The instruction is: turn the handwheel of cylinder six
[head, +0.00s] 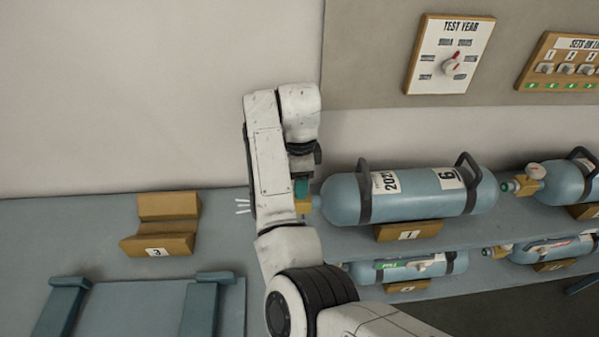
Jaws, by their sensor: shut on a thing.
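Cylinder six (335,200) is a blue-grey cylinder lying on its side in a brown cradle. It has two dark strap handles, a year label and a label "6". Its brass valve (303,206) points left, partly behind my arm. My gripper (302,178) is at this valve, above the brass body, and is shut on a small teal part (301,189) there, which appears to be the handwheel. My arm hides much of the valve and the fingertips. Short white strokes (243,206) show left of my arm, level with the valve.
An empty cradle marked 3 (158,241) stands on the bench at left. Another cylinder (566,182) lies at right, its valve facing cylinder six. More cylinders lie on the lower shelf (462,262). A test-year dial board (424,75) and a sets board (530,70) hang behind.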

